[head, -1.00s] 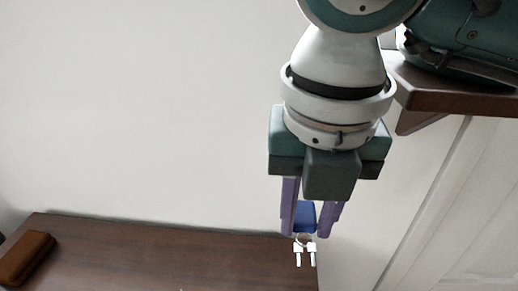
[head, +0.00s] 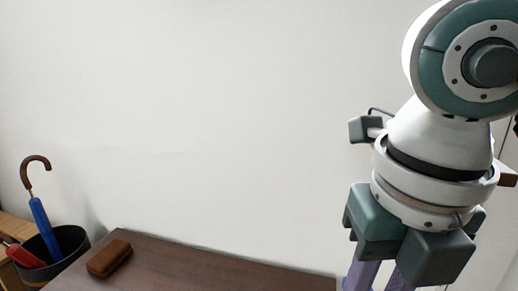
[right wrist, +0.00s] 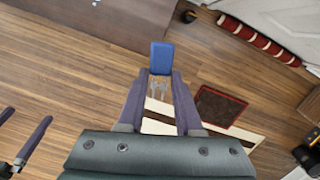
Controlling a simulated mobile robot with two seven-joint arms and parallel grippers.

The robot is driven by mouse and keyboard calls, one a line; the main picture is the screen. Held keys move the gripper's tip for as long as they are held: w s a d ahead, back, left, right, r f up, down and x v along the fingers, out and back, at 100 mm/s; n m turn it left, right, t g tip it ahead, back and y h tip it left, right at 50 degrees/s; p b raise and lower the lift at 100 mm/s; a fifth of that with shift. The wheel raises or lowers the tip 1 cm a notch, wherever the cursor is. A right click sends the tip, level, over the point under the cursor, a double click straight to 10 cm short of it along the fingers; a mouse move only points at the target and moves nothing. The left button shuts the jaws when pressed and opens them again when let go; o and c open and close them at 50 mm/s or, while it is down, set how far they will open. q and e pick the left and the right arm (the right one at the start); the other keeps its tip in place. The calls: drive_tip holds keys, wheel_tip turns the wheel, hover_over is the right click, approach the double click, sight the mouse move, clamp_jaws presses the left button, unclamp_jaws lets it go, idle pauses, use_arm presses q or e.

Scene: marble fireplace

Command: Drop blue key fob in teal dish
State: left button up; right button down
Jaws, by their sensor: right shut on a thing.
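My right gripper (right wrist: 160,80) is shut on the blue key fob (right wrist: 161,57) in the right wrist view. The fob sticks out past the fingertips, and pale keys (right wrist: 158,88) hang between the fingers. In the head view the right gripper (head: 375,280) is at the lower right, its fingertips cut off by the bottom edge and the fob out of sight. My left gripper (right wrist: 20,138) shows at the left edge of the right wrist view, its two fingers apart with nothing seen between them. I cannot make out the teal dish in either view.
A dark wood tabletop (head: 200,270) with a brown case (head: 109,257) lies left of the right arm. A dark bin (head: 72,240) with a blue umbrella (head: 44,228) stands at far left. A dark red mat (right wrist: 219,107) and a red roll (right wrist: 258,40) lie on the wood floor.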

drive_tip(key=s+d+r+n+g+p, duration=0.1)
drive_tip(key=r+n+p, duration=1.1)
drive_tip(key=r+p, duration=1.2)
drive_tip(key=s+d+r+n+g+p, duration=0.1)
drive_tip(key=s+d+r+n+p, duration=0.2)
drive_tip(key=r+n+p, duration=0.9)
drive_tip(key=s+d+r+n+p, duration=0.2)
drive_tip(key=r+n+p, duration=0.9)
drive_tip(key=r+p, duration=2.6)
wheel_tip(320, 180, up, 14)
drive_tip(key=shift+s+d+f+n+g+p, duration=0.15)
drive_tip(key=shift+s+n+g+p, duration=0.25)
drive_tip(key=shift+s, duration=0.2)
